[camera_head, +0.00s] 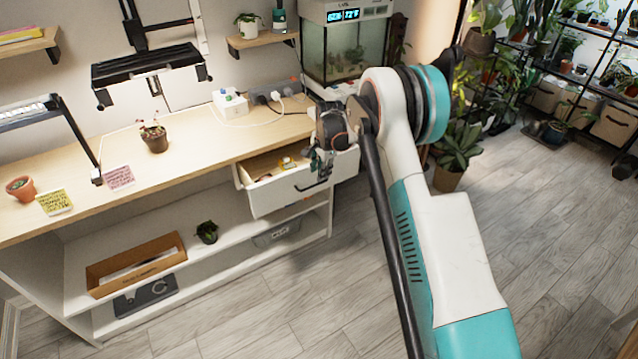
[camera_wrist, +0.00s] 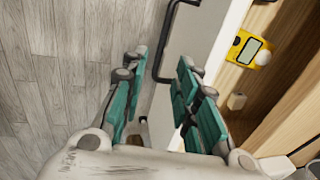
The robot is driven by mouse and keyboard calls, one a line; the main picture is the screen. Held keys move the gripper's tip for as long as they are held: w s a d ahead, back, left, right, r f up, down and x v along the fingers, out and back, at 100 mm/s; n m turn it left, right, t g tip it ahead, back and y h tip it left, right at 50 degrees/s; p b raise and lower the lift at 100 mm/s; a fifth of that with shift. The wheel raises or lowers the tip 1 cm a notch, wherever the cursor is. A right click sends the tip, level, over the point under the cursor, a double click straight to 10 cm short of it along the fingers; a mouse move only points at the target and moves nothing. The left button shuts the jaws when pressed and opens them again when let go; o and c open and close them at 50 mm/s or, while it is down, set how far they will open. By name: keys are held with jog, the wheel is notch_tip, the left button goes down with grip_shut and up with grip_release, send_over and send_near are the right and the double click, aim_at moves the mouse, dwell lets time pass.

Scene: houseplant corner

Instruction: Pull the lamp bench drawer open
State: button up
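The lamp bench drawer (camera_head: 280,197) stands pulled out from the right end of the bench (camera_head: 215,150), with its inside showing. Its dark bar handle (camera_head: 318,184) is on the white front, and the handle also shows in the wrist view (camera_wrist: 164,38). My gripper (camera_head: 320,170) is at the drawer front, beside the handle, and partly covers it. In the wrist view my gripper (camera_wrist: 157,66) has its teal fingers spread apart. The lower end of the handle lies near the gap between the fingertips. I cannot tell whether they touch.
A yellow device (camera_wrist: 249,50) lies in the drawer. The wooden floor (camera_head: 230,325) in front is clear. A leafy plant (camera_head: 457,150) stands at right.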

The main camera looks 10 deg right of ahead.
jog(key=shift+w+a+f+b, duration=0.15)
jog(key=shift+f+b, duration=0.1)
jog(key=shift+f, duration=0.65)
jog(key=shift+w+f+b, duration=0.15)
jog(key=shift+f+b, duration=0.1)
jog(key=shift+f, duration=0.6)
jog(key=shift+w+a+f+b, duration=0.15)
jog(key=shift+f+b, duration=0.1)
jog(key=shift+f, duration=0.65)
jog(key=shift+d, duration=0.1)
jog(key=shift+c, duration=0.5)
grip_shut()
